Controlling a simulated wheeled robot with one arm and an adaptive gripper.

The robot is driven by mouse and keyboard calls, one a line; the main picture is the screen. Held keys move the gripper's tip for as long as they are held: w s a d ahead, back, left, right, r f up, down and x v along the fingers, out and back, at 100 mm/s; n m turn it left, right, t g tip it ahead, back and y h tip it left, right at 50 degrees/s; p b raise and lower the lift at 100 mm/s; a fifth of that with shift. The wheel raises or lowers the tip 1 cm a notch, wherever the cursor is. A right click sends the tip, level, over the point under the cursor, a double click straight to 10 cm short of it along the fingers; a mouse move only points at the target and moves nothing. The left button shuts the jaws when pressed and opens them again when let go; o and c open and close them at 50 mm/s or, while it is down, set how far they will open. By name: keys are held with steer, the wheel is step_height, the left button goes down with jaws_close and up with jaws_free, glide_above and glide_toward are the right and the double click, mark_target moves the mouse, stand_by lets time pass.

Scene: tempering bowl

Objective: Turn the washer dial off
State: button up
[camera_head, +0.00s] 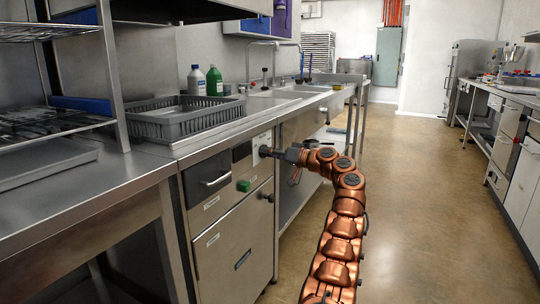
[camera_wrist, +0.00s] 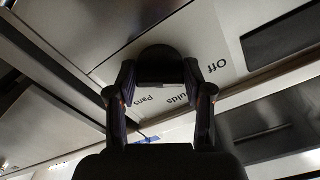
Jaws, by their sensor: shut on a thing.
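The washer dial (camera_wrist: 158,57) is a dark round knob on the pale control panel, seen close up in the wrist view. My gripper (camera_wrist: 161,78) has one finger on each side of it and is shut on it. In the head view my gripper (camera_head: 272,152) reaches the washer front (camera_head: 233,225) from the right. The dial is mostly hidden there, and its pointer direction cannot be told.
The floor aisle (camera_head: 405,190) to the right is clear.

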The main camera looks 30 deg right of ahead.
stand_by(0.6)
steer(key=o, duration=1.1)
steer(key=v, duration=1.2)
